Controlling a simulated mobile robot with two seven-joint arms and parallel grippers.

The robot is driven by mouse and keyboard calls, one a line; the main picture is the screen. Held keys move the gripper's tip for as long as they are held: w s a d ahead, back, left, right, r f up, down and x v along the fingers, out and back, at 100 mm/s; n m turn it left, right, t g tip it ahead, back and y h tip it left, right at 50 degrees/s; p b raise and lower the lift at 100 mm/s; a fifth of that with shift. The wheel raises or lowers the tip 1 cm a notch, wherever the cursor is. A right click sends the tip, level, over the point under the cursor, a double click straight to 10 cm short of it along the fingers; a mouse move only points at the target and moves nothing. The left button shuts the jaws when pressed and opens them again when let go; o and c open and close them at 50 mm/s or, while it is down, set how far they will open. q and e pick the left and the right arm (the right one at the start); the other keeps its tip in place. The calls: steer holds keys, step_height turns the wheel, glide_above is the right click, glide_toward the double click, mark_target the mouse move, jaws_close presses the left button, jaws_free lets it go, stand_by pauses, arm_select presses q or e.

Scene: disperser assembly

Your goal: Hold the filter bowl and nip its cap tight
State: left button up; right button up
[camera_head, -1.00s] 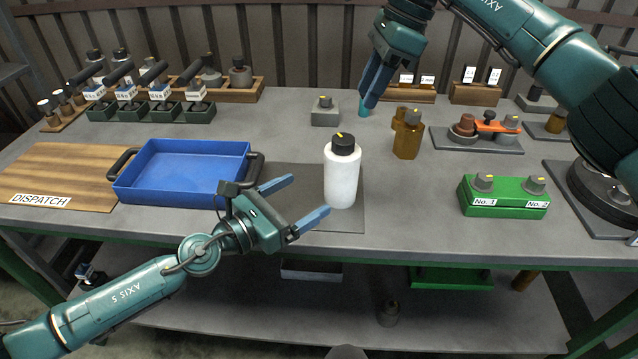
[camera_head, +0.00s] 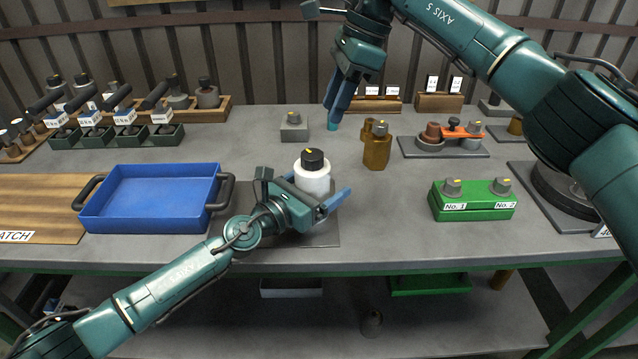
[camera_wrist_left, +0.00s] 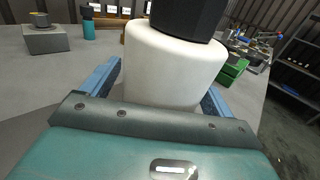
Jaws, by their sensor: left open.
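The filter bowl (camera_head: 313,181), a white round body, stands upright on a dark mat (camera_head: 326,233). Its black cap (camera_head: 313,159) with a yellow mark sits on top. My left gripper (camera_head: 335,204) is open, with one blue finger on each side of the bowl; the hand hides its lower part. In the left wrist view the white body (camera_wrist_left: 172,68) fills the space between the fingers, and the black cap (camera_wrist_left: 188,15) is cut by the top edge. Contact cannot be told. My right gripper (camera_head: 338,106) points down behind the bowl, seen side-on, so its opening is unclear.
A small teal item (camera_head: 333,123) shows at the right fingertips. A blue tray (camera_head: 150,226) stands left of the bowl. A brown bottle (camera_head: 376,153), a grey block (camera_head: 293,134) and a green block (camera_head: 472,207) stand nearby. Bare table lies right of the mat.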

arm_select(q)
steer(key=c, duration=1.7)
steer(key=o, duration=1.1)
steer(key=shift+c, duration=0.2)
steer(key=c, duration=0.8)
